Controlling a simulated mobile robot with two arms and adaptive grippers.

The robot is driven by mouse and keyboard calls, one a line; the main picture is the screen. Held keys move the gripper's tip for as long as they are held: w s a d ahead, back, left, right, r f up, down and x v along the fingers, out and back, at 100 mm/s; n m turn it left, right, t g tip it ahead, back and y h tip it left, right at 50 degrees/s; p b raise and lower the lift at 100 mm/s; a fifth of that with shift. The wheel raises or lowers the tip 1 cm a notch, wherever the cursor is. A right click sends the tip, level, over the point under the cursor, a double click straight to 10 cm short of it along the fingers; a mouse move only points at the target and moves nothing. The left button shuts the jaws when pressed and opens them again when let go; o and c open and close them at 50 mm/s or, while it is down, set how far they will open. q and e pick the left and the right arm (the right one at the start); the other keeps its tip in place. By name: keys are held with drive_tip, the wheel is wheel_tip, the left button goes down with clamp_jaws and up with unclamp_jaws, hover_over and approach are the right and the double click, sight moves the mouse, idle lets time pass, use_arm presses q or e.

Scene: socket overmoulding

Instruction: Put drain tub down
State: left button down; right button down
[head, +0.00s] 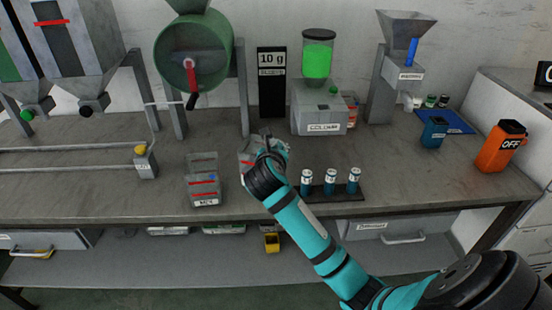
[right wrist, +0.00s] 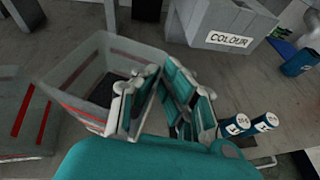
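A grey see-through tub with a red line, taken as the drain tub (head: 249,158), is at the middle of the bench in the head view, partly hidden by my right gripper (head: 268,150). In the right wrist view the tub (right wrist: 85,75) is tilted in the picture, its open top showing. My right gripper's fingers (right wrist: 161,85) come together at its right wall and look closed on that wall. I cannot tell whether its base touches the bench. My left gripper is not in view.
The COLOUR dispenser (head: 320,112) and a 10 g display (head: 271,85) stand behind. Bench between tubs and orange container (head: 500,147) is partly clear.

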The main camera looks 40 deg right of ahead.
drive_tip(key=shift+f, duration=1.7)
drive_tip(key=c, duration=2)
unclamp_jaws()
drive_tip(key=shift+f, duration=0.15)
drive_tip(key=o, duration=0.5)
drive_tip(key=shift+s, duration=0.1)
drive_tip(key=v, duration=1.2)
drive_tip(key=shift+r, duration=0.25)
